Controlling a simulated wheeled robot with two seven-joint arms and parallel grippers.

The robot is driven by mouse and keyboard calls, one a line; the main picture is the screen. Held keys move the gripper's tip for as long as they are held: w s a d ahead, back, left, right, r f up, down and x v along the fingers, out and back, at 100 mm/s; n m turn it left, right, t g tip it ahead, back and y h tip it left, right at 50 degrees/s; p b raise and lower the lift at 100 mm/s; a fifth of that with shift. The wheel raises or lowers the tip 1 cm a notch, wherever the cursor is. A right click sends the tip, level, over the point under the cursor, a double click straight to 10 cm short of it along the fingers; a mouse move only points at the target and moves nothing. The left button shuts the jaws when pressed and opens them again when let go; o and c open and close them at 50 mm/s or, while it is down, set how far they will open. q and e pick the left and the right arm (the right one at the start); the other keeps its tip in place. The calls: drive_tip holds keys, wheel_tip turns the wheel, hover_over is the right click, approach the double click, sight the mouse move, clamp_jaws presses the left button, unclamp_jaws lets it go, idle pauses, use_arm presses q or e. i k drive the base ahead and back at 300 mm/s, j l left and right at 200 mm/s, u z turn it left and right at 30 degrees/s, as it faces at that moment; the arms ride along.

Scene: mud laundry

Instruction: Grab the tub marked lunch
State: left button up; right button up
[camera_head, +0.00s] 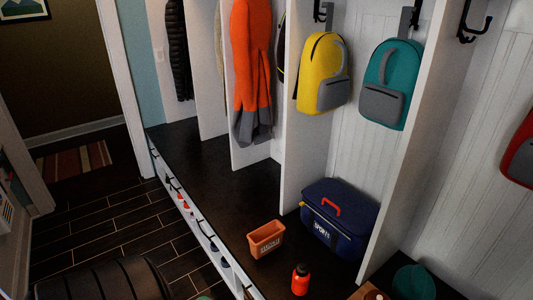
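A small orange-brown tub (266,240) stands upright on the dark bench top, near its front edge. It has pale lettering on its front wall that is too small to read for certain. Neither of my grippers shows in the head view, and nothing is seen touching the tub.
A dark blue bag (345,212) marked SPORTS, with a red handle, sits behind the tub to the right. A red bottle (300,279) stands to the tub's front right. White dividers (309,140) rise from the bench (205,165), whose top left of the tub is clear.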

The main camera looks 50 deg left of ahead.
sight(268, 238)
drive_tip(key=u, duration=1.5)
